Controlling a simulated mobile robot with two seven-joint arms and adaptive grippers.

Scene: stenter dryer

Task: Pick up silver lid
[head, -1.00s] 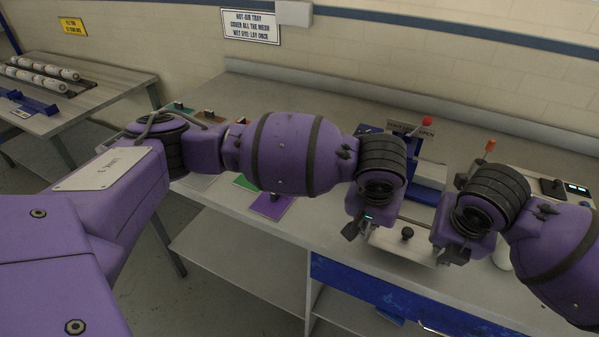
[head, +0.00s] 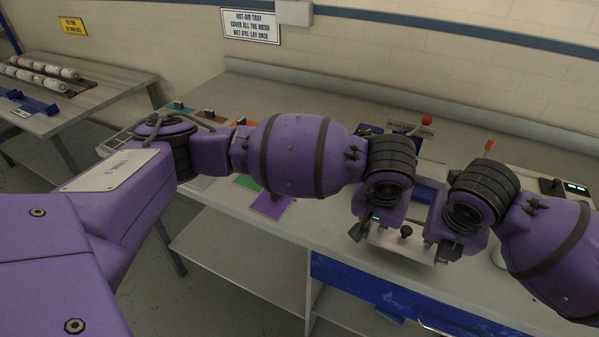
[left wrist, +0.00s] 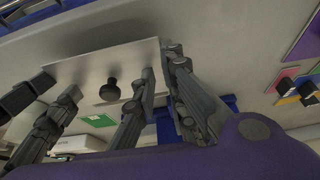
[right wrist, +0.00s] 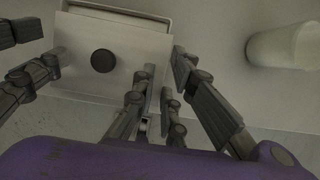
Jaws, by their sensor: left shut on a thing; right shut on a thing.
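The silver lid (head: 389,240) is a flat plate with a black knob (head: 406,231), at the front of the bench in the head view. My left gripper (head: 358,231) is shut on its left edge and my right gripper (head: 446,251) on its right edge. The lid also shows in the left wrist view (left wrist: 130,58) and the right wrist view (right wrist: 85,85), with the knob free between the grippers. A pale box rim (right wrist: 120,12) shows beyond the lid in the right wrist view. The gap under the lid cannot be judged.
A white cylinder (right wrist: 285,45) stands close to my right gripper. Coloured cards, including a purple one (head: 272,204), lie left on the bench. A red-knobbed lever (head: 426,120) and an orange-tipped one (head: 489,146) stand behind. A blue drawer front (head: 400,297) is below the bench edge.

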